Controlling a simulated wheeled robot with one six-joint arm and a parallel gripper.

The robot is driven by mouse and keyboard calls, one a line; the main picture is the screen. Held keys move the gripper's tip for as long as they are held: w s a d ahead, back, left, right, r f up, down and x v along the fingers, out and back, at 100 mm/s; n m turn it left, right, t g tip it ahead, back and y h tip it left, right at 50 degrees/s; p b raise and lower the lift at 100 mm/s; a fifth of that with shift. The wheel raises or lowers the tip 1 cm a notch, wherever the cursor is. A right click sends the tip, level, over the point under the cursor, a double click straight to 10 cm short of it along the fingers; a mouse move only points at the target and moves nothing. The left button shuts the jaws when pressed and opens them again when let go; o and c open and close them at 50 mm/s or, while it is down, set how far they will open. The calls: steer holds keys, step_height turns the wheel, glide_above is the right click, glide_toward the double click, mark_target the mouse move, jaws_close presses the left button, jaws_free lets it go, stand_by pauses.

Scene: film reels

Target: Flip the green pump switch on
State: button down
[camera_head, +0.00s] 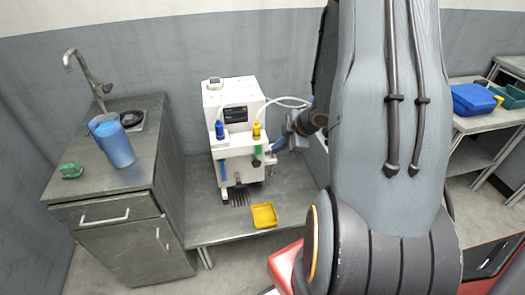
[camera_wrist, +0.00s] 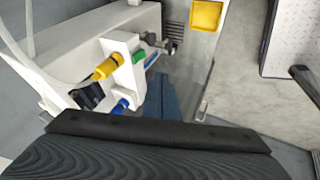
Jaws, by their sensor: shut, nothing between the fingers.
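The white pump machine (camera_head: 238,125) stands on a low grey bench, with a blue-topped and a yellow-topped fitting on its front. A small green part (camera_head: 258,149), which looks like the pump switch, sits below the yellow fitting. It also shows in the wrist view (camera_wrist: 138,56); whether it is on or off I cannot tell. My gripper (camera_head: 278,146) is shut and empty, just right of the green part in the head view. In the wrist view its blue-grey fingers (camera_wrist: 164,97) point toward the machine, apparently apart from the green part.
A yellow tray (camera_head: 264,215) lies on the bench in front of the machine. A black knob (camera_head: 256,163) sticks out below the green part. A white hose (camera_head: 288,101) loops from the machine's right side. A sink cabinet (camera_head: 120,190) with a blue pitcher (camera_head: 115,145) stands left.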

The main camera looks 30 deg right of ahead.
mark_target(259, 150)
steer(key=w+f+p, duration=0.2)
steer(key=w+f, duration=0.7)
steer(key=shift+a, duration=0.45)
